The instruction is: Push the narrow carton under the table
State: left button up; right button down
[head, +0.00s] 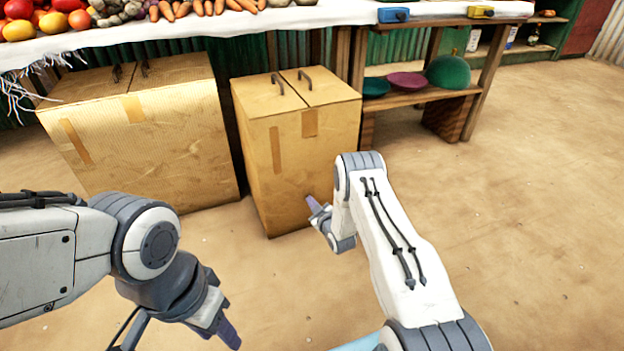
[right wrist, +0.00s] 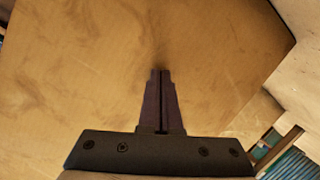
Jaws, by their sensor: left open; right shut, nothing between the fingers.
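The narrow carton (head: 290,190) is a tall brown cardboard box with two dark handles on its top and tape on its front. It stands upright on the floor at the front of the produce table (head: 330,14), right of a wide carton. My right gripper (head: 311,203) is shut and empty in front of the carton's lower right front. In the right wrist view its fingertips (right wrist: 160,73) point at the cardboard, which fills most of that view. I cannot tell whether they touch it. My left gripper (head: 229,325) is open and empty, low over the floor, away from the carton.
The wide carton (head: 190,140) stands close by on the left. A wooden shelf (head: 420,98) with plates and a green dome (head: 448,71) is right of the narrow carton, beside a table post. The floor in front and to the right is clear.

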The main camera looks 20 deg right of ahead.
jog(key=shift+r+b+x, duration=0.25)
jog(key=shift+b+x, duration=0.6)
jog(key=shift+x, duration=0.35)
jog(key=shift+r+b+x, duration=0.25)
jog(key=shift+b+x, duration=0.65)
jog(key=shift+x, duration=0.3)
jog(key=shift+r+b+x, duration=0.25)
jog(key=shift+b+x, duration=0.6)
jog(key=shift+x, duration=0.35)
jog(key=w+b, duration=0.6)
jog(key=w, duration=0.2)
jog(key=shift+a, duration=0.25)
jog(key=shift+r, duration=0.15)
jog(key=p+v, duration=0.3)
jog(key=f+p+v, duration=0.1)
jog(key=p+v, duration=0.1)
jog(key=p, duration=0.1)
jog(key=shift+s+f+p, duration=0.2)
jog(key=shift+s+p, duration=0.1)
jog(key=shift+s, duration=0.25)
